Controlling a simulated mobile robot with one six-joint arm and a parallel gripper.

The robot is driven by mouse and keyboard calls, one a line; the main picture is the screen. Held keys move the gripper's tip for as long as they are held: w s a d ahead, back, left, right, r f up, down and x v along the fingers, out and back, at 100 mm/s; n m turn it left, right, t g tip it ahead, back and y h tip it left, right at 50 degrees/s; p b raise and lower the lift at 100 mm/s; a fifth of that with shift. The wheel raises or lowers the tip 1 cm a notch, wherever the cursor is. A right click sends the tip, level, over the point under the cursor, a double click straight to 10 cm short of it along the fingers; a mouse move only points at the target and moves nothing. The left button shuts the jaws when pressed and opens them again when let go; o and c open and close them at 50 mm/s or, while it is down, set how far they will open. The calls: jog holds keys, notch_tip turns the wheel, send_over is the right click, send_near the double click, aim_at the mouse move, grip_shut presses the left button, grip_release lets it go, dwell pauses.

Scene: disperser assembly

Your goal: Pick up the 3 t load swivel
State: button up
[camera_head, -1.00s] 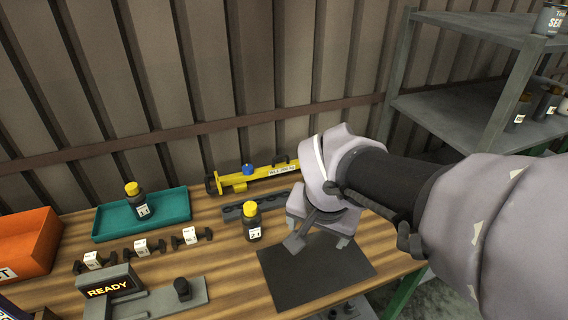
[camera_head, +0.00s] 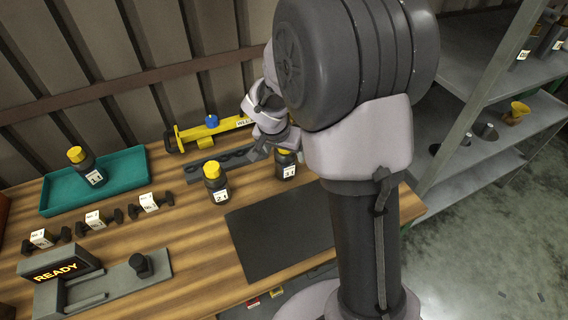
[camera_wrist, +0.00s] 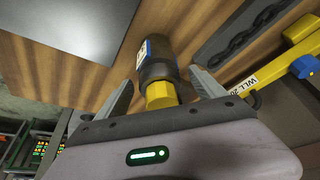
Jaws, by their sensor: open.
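The 3 t load swivel (camera_head: 287,168) stands on the wooden bench, a dark body with a white label and a yellow top, partly hidden by my arm. In the wrist view the swivel (camera_wrist: 157,62) shows its dark body and yellow end (camera_wrist: 160,94) between the fingers of my gripper (camera_wrist: 161,78). My gripper is open, with a finger on each side and visible gaps to the swivel. In the head view the fingers are mostly hidden. A similar swivel marked 2 t (camera_head: 216,184) stands to its left.
A black mat (camera_head: 275,235) lies in front of the swivels. A teal tray (camera_head: 115,182) with another swivel, several shackle-like parts and a READY fixture (camera_head: 55,271) are at left.

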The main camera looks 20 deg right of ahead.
jog(key=b+x, duration=0.1)
jog(key=x, duration=0.3)
jog(key=shift+w+d, duration=0.1)
jog(key=shift+r, duration=0.2)
jog(key=shift+c, duration=1.1)
grip_shut()
